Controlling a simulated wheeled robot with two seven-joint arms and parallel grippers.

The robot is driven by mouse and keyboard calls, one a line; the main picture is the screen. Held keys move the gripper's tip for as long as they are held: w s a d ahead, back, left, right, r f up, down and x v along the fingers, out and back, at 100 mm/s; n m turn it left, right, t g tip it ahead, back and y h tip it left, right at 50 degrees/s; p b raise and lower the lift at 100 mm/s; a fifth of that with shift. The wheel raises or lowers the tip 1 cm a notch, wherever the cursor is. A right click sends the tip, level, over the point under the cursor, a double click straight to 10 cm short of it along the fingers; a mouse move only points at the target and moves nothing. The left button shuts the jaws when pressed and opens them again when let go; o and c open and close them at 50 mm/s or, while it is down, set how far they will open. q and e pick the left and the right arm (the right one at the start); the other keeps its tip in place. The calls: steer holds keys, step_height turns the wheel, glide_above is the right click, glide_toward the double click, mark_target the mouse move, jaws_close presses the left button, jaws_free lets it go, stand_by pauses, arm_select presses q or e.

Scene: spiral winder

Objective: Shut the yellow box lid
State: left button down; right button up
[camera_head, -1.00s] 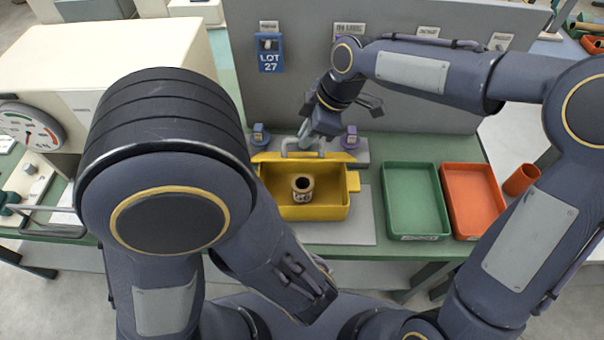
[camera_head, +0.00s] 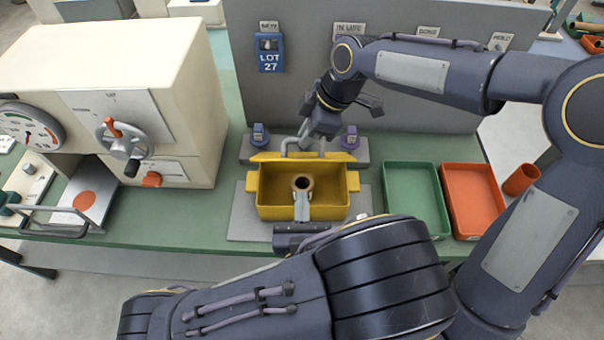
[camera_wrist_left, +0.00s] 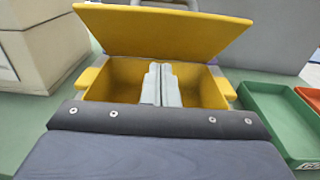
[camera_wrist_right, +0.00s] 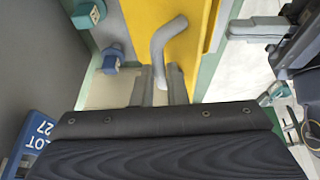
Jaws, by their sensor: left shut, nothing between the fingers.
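The yellow box (camera_head: 264,205) stands on a grey plate with a brown-rimmed spool (camera_head: 302,184) inside. Its yellow lid (camera_wrist_left: 165,32) is raised at the back, seen almost edge-on in the head view (camera_head: 302,157). A grey handle (camera_wrist_right: 162,45) sticks out of the lid's outer face. My left gripper (camera_head: 303,208) is shut and empty, reaching over the box's front wall; its fingers (camera_wrist_left: 161,84) hide the spool in the left wrist view. My right gripper (camera_wrist_right: 160,85) is at the handle, one handle leg lying between or before its fingers; its grip is unclear.
A green tray (camera_head: 412,166) and an orange tray (camera_head: 472,168) stand right of the box. A cream machine with a crank (camera_head: 125,145) stands left. A grey panel (camera_head: 400,85) rises behind; small blue and purple blocks flank the lid.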

arm_select(q)
steer(key=shift+w+a+r, duration=0.1)
steer(key=shift+w+r, duration=0.35)
steer(key=shift+w, duration=0.4)
steer(key=shift+w+d+r, duration=0.1)
steer(key=shift+w+r, duration=0.35)
steer(key=shift+w, duration=0.45)
steer(key=shift+w+a+r, duration=0.1)
steer(key=shift+w+r, duration=0.35)
steer(key=shift+w, duration=0.4)
